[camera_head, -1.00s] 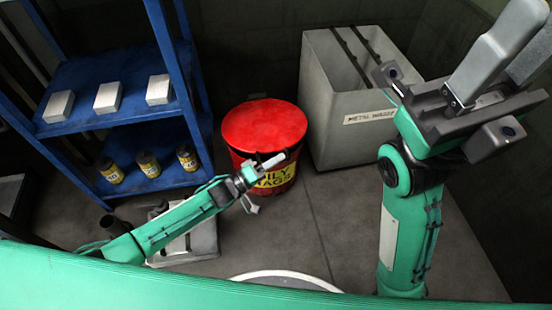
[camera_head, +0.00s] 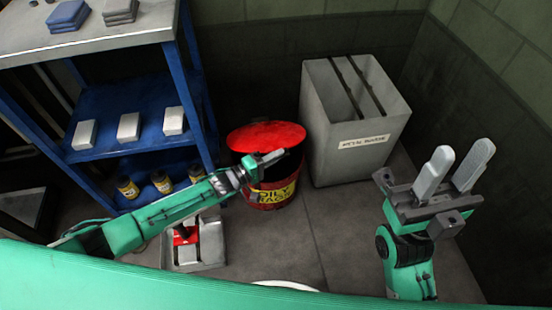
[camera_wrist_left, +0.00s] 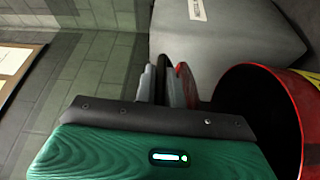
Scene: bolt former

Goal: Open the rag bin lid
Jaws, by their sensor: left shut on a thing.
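The rag bin (camera_head: 270,194) is a red drum with a yellow "OILY RAGS" label, standing on the floor between the shelf and a grey bin. Its red lid (camera_head: 266,136) is tilted up, with a dark gap between it and the rim. My right gripper (camera_head: 460,155) is open and empty, raised at the right.
The grey metal waste bin (camera_head: 350,160) stands close behind and right of the rag bin. A blue shelf (camera_head: 105,140) with white boxes and small yellow-labelled cans is at left. A tray (camera_head: 207,262) lies on the floor below my left arm. Floor between my arms is clear.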

